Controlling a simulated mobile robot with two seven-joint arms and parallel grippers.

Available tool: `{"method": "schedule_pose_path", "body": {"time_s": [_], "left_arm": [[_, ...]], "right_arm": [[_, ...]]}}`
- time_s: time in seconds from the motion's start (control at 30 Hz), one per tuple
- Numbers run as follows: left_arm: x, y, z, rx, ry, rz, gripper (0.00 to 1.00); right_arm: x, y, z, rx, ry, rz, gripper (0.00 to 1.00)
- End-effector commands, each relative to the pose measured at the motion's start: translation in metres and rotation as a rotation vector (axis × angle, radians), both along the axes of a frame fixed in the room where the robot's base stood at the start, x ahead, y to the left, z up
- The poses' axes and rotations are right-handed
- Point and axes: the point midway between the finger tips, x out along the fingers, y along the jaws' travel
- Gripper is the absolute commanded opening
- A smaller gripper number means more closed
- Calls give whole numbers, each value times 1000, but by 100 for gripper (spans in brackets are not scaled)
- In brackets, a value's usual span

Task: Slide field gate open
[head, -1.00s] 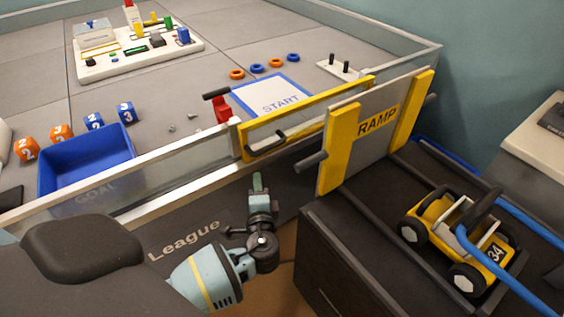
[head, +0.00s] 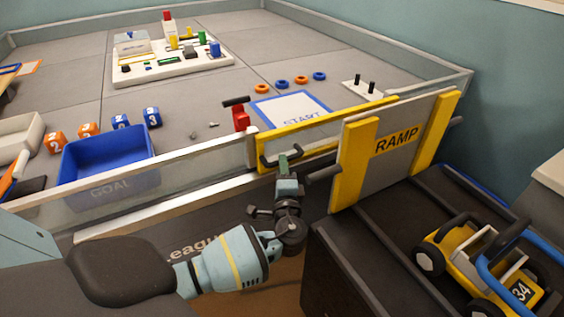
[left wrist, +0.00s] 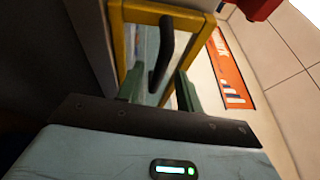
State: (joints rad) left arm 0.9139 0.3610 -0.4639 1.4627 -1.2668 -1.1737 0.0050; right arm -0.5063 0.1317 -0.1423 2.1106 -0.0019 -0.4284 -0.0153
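The field gate (head: 330,132) is a yellow-framed panel in the field's front wall, beside the ramp board. Its black handle (head: 268,161) is on the near side at the gate's left end. My left gripper (head: 283,163) is right by the handle and partly overlaps it in the head view. In the left wrist view the left gripper (left wrist: 158,92) has its two green fingers apart. The dark handle (left wrist: 164,50) reaches down toward the gap between them; I cannot tell whether it touches either finger. My right gripper is not in view.
The grey ramp board (head: 396,150) with yellow uprights stands right of the gate. A yellow toy vehicle (head: 465,250) sits on the dark surface below it. Inside the field are a blue GOAL bin (head: 110,165), a red object (head: 240,118) and the START mat (head: 291,108).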

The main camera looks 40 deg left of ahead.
Motion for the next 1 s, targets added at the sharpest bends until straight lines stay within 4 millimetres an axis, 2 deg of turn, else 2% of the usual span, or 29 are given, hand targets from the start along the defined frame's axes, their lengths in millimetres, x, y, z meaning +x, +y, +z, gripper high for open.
{"method": "schedule_pose_path", "body": {"time_s": [0.2, 0.57, 0.67, 0.87, 1.0], "left_arm": [[18, 18, 2, 1, 1, 0, 36], [22, 23, 4, 0, 0, 1, 36], [22, 23, 4, 0, 0, 1, 27], [22, 22, 4, 0, 0, 1, 1], [22, 22, 4, 0, 0, 1, 0]], "right_arm": [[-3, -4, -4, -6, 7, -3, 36], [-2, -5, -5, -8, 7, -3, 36], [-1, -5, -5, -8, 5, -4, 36], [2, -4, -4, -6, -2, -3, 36], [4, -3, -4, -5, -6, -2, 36]]}}
